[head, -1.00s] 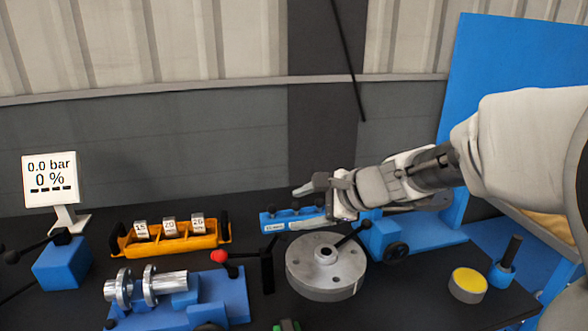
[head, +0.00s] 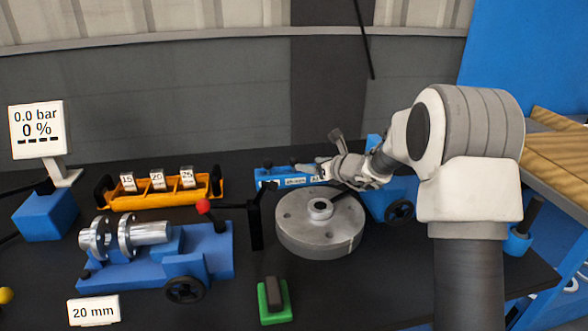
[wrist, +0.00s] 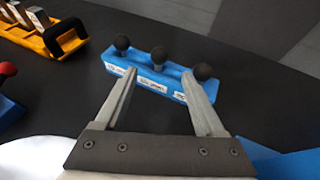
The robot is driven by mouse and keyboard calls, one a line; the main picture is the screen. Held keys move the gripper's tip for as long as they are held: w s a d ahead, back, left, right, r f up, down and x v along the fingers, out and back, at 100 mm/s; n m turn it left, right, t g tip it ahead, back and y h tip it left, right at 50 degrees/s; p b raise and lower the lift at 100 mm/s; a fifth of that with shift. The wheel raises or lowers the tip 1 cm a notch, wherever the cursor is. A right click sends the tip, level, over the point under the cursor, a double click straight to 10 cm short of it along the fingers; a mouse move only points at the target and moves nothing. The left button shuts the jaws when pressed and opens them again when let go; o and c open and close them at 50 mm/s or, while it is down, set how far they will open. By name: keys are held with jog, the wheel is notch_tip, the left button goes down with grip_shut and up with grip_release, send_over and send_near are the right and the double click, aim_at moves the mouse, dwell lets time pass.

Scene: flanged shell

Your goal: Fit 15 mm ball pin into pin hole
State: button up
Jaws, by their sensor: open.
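A blue rack (head: 268,181) holds black ball-headed pins upright behind the grey flanged disc (head: 318,238). In the wrist view the rack (wrist: 145,76) shows three balls: left (wrist: 121,42), middle (wrist: 158,54) and right (wrist: 205,72). Its white labels are too small to read surely, so I cannot tell which pin is 15 mm. My gripper (head: 320,152) is open and empty at the rack's right end. In the wrist view my gripper (wrist: 160,75) frames the middle ball, while the right fingertip overlaps the rack near the right ball. The disc has several small holes; I cannot tell which is the pin hole.
An orange holder (head: 150,203) with blocks marked 15, 20 and 25 stands left of the rack. A blue fixture (head: 215,250) with a shiny shaft and red-knobbed lever stands front left. A green-and-black block (head: 274,300) lies in front of the disc. A display (head: 38,130) reads 0.0 bar.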

aim_at(294, 163)
jog(key=x, duration=0.5)
jog(key=shift+w+a+f, duration=0.1)
jog(key=x, duration=0.2)
jog(key=b+x, duration=0.1)
jog(key=x, duration=0.1)
jog(key=shift+f, duration=0.2)
jog(key=shift+w+a+f, duration=0.15)
jog(key=shift+w+a, duration=0.1)
jog(key=shift+w, duration=0.1)
grip_shut()
